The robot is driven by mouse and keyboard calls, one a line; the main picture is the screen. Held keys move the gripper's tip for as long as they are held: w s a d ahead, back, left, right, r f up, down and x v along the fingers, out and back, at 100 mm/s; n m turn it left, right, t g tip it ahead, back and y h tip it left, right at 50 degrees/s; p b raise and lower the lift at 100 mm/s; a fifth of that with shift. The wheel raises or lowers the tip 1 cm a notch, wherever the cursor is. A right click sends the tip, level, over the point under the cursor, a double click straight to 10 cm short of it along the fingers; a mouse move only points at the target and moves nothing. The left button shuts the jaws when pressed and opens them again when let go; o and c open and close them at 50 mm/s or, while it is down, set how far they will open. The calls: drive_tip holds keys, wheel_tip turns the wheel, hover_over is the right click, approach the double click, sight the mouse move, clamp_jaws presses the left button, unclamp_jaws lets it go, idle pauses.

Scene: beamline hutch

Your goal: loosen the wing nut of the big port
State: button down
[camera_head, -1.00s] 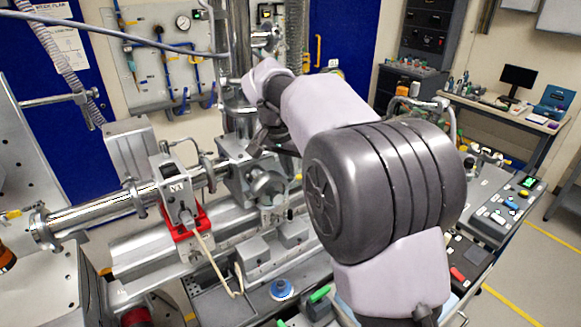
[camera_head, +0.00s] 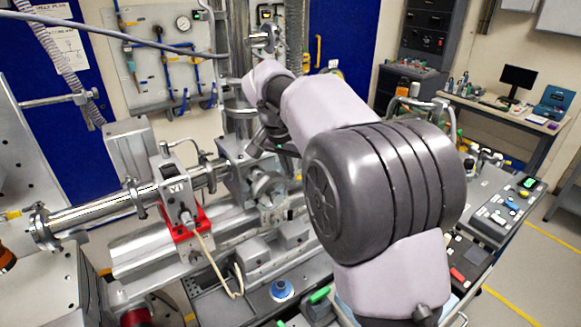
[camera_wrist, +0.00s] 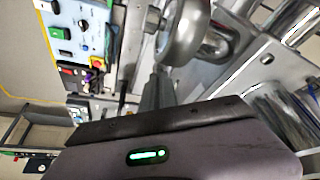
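In the head view my gripper (camera_head: 262,145) is a dark shape at the end of my arm, beside the steel chamber block (camera_head: 238,172) on the beamline. In the wrist view the gripper body fills the bottom, and a grey tapered finger (camera_wrist: 157,95) points up from it. A round metal wheel-like part (camera_wrist: 186,28) is just beyond that finger; I cannot tell whether they touch. Only one finger shows clearly, so the opening between fingers is not readable. I cannot pick out the big port or its wing nut for certain in either view.
A valve marked V1 (camera_head: 177,188) with a red bracket (camera_head: 186,222) stands on the beam pipe (camera_head: 95,212) at left. A pale cord (camera_head: 215,265) hangs from it. A blue knob (camera_head: 282,291) is at the front. A control panel (camera_head: 500,215) lies at right.

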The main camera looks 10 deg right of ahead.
idle(0.8)
drive_tip(key=shift+s+d+n+t+y+p, duration=0.15)
drive_tip(key=shift+n+y+p, duration=0.65)
drive_tip(key=shift+n, duration=0.9)
drive_tip(key=shift+w+d+n+t+y+p, duration=0.15)
drive_tip(key=shift+n+y+p, duration=0.3)
drive_tip(key=shift+n+p, duration=0.95)
drive_tip(key=shift+s+d+n+y+p, duration=0.15)
drive_tip(key=shift+n+y+p, duration=0.5)
drive_tip(key=shift+n, duration=1.35)
drive_tip(key=c, duration=1.9)
unclamp_jaws()
